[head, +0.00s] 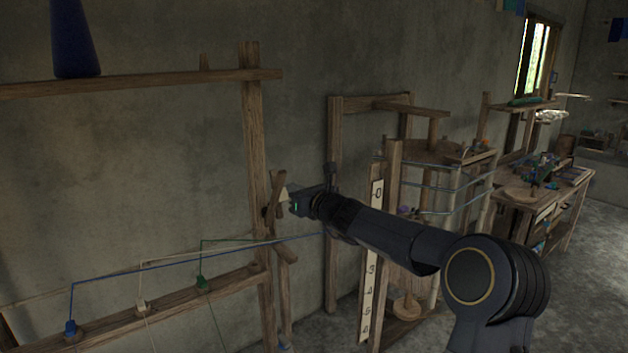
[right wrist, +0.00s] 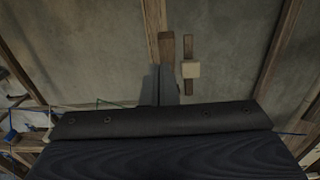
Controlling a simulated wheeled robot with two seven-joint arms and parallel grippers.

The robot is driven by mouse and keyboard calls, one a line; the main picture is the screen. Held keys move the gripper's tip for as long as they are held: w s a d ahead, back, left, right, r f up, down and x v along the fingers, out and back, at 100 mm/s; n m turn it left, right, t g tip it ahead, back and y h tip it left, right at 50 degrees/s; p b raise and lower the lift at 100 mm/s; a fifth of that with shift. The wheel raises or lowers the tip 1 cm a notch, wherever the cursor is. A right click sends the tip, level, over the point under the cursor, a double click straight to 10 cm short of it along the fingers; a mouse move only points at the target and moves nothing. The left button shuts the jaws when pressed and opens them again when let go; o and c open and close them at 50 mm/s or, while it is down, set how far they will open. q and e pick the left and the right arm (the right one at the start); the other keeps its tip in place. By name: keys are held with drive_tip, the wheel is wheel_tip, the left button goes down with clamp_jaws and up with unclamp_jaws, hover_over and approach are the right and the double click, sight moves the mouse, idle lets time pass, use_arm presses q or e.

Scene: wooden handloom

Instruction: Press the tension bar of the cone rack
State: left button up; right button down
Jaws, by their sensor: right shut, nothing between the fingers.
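The cone rack's wooden post (head: 254,130) stands left of centre in the head view. A short tilted wooden bar (head: 272,196), which looks like the tension bar, is mounted beside the post, with a small pale block (head: 283,193) near it. My right gripper (head: 292,204) is shut and empty, its tip close to the bar's right side; I cannot tell whether they touch. In the right wrist view the shut fingers (right wrist: 160,85) point at a wooden piece (right wrist: 166,47), and the pale block (right wrist: 190,69) shows just right of them. My left gripper is out of view.
The rack's upper shelf (head: 150,82) carries a blue cone (head: 75,40). Coloured threads run from guides on the lower rail (head: 180,299) toward the right, passing below my right gripper. A wooden frame with a numbered strip (head: 370,270) stands behind my right arm. A cluttered table (head: 520,190) is farther right.

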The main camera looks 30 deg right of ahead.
drive_tip(key=s+d+r+p, duration=0.1)
drive_tip(key=s+r+p, duration=0.1)
drive_tip(key=s+r, duration=0.3)
drive_tip(key=shift+r, duration=0.45)
drive_tip(key=shift+s, duration=0.1)
